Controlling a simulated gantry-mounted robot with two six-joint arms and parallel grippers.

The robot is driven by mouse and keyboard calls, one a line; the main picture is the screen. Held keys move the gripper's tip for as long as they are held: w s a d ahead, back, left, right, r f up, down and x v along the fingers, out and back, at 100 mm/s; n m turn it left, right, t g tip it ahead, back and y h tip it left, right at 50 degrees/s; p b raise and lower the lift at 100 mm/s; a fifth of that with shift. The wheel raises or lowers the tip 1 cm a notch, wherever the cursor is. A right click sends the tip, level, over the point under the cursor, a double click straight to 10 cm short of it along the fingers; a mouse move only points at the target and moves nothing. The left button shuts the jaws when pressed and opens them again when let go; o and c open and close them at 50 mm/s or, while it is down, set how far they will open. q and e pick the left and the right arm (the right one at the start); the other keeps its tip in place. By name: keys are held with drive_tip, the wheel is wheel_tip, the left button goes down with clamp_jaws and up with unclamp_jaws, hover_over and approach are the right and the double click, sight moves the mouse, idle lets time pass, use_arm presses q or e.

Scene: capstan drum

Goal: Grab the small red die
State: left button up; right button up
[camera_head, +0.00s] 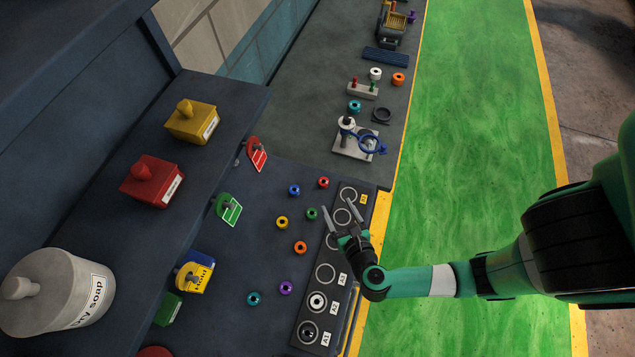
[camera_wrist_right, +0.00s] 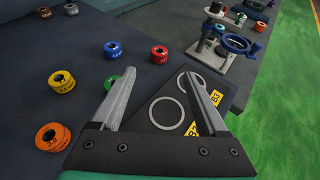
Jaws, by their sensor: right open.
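The small red die (camera_head: 323,182) is a short ring with a dark centre, lying on the dark bench top near the upper part of the socket strip. It also shows in the right wrist view (camera_wrist_right: 159,54), beyond my fingertips. My right gripper (camera_head: 340,217) is open and empty over the strip of round sockets, a little below and right of the red die in the head view. Its two fingers are spread wide in the right wrist view (camera_wrist_right: 159,75), apart from the die. My left gripper is not in view.
Blue (camera_head: 294,190), yellow (camera_head: 282,222), green (camera_head: 312,214) and orange (camera_head: 300,248) dies lie nearby. The socket strip (camera_head: 309,304) runs along the bench's right edge. A white stand (camera_head: 357,143) with a blue ring handle is further back.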

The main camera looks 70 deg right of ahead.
sight(323, 181)
drive_tip(key=x, duration=1.1)
drive_tip(key=shift+w+d+r+b, duration=0.1)
drive_tip(key=shift+w+d+b, duration=0.1)
drive_tip(key=shift+b, duration=0.1)
clamp_jaws()
